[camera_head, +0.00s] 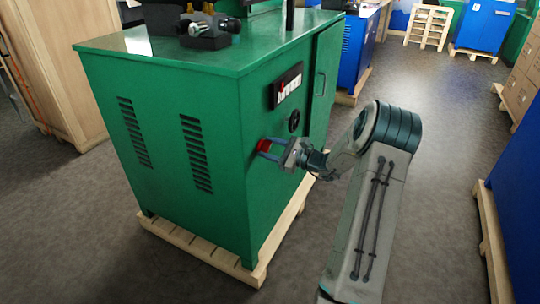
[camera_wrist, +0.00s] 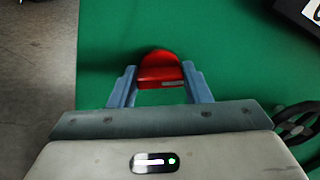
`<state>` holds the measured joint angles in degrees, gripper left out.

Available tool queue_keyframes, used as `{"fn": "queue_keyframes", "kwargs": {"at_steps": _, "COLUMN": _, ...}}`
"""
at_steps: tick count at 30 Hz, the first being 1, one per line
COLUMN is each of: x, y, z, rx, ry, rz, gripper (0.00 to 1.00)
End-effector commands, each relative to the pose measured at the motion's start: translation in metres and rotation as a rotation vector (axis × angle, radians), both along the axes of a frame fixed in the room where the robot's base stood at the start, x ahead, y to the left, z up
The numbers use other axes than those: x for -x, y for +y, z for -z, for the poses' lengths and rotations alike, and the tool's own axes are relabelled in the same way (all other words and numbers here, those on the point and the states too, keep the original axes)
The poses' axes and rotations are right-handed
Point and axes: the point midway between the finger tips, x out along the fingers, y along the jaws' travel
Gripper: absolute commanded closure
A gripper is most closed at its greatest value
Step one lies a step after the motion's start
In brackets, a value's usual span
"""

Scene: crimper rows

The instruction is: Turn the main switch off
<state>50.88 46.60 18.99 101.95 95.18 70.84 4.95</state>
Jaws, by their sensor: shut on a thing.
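The main switch is a red knob (camera_head: 264,146) on the front panel of the green machine (camera_head: 272,195), below and left of the dark panel with white marks. My gripper (camera_head: 268,149) reaches it from the right and its two fingers are around the knob. In the wrist view the red knob (camera_wrist: 161,70) sits between the fingertips of my gripper (camera_wrist: 160,82), which is shut on it. A small pale mark shows on the knob's near edge. The knob's base and the exact contact with the fingers are partly hidden.
A black handwheel (camera_head: 294,121) is close to the right of the knob and also shows in the wrist view (camera_wrist: 298,122). The machine stands on a wooden pallet (camera_head: 262,270). Blue cabinets (camera_head: 518,190) stand at the right. Grey floor (camera_head: 440,120) lies open between them.

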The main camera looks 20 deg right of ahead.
Motion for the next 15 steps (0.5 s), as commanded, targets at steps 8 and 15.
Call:
{"fn": "queue_keyframes", "kwargs": {"at_steps": 8, "x": 0.0011, "y": 0.0018, "z": 0.0077, "rx": 0.21, "ry": -0.163, "rz": -0.003, "gripper": 0.79}}
{"fn": "queue_keyframes", "kwargs": {"at_steps": 15, "x": 0.0015, "y": 0.0022, "z": 0.0095, "rx": 0.39, "ry": -0.303, "rz": -0.003, "gripper": 0.79}}
